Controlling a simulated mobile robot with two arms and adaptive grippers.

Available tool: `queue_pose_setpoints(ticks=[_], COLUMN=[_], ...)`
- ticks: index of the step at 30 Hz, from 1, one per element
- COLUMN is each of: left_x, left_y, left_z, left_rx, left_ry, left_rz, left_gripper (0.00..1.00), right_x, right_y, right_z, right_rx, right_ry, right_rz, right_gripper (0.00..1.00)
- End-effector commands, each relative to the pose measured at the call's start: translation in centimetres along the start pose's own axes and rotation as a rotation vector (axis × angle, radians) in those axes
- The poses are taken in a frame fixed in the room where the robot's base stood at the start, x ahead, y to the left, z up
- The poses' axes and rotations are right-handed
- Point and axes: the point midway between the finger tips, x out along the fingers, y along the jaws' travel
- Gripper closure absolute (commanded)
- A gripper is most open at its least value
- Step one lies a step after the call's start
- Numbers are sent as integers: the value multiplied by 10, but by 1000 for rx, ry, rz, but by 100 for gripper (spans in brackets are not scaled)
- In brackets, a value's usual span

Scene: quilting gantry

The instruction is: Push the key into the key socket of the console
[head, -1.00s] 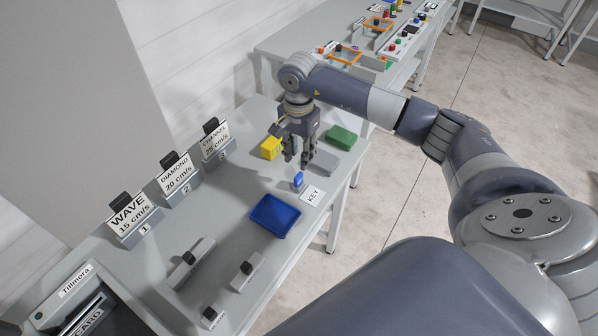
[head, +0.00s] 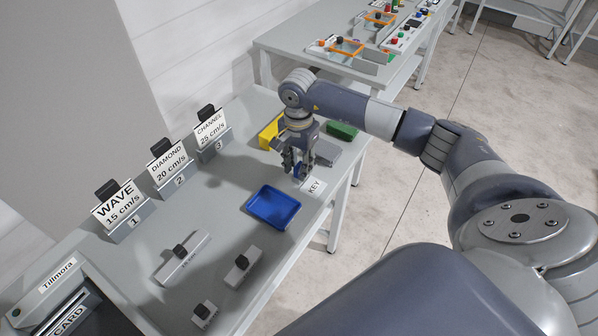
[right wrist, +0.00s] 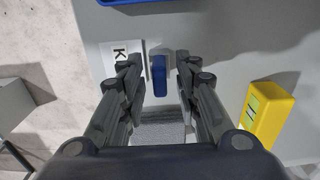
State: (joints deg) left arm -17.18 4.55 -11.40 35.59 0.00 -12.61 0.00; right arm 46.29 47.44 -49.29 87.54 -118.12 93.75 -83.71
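The blue key (right wrist: 159,75) stands upright in a small light holder beside the white KEY label (right wrist: 122,58). In the head view the key (head: 298,170) is mostly hidden by my right gripper (head: 298,172). In the right wrist view my right gripper (right wrist: 158,72) is open, with one finger on each side of the key and visible gaps between. The key socket cannot be made out; panels with coloured buttons (head: 394,42) stand on the far table. My left gripper is not in view.
A blue tray (head: 273,207) lies close to the key. Yellow (head: 268,135), green (head: 342,131) and grey blocks stand near my right gripper. Labelled card stands (head: 121,207) line the left side. The floor to the right is clear.

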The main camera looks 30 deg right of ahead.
Motion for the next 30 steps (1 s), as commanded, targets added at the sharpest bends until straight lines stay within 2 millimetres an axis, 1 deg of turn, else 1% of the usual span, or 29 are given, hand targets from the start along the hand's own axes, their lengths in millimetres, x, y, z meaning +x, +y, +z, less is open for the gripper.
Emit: queue_pose_setpoints(ticks=[4, 5, 6, 8, 17, 30], left_x=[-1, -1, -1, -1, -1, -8], left_y=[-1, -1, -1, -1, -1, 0], left_z=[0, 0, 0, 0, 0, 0], left_rx=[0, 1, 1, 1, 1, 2], left_ry=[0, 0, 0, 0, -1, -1], left_rz=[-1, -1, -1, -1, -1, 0], left_gripper=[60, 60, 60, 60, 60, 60], right_x=[-1, -1, -1, -1, -2, -17], right_y=[0, 0, 0, 0, 0, 0], right_z=[0, 0, 0, 0, 0, -1], right_rx=[0, 0, 1, 0, 1, 1], right_ry=[0, 0, 0, 0, 1, 2], right_rz=[0, 0, 0, 0, 0, -1], right_gripper=[70, 77, 86, 99, 100, 100])
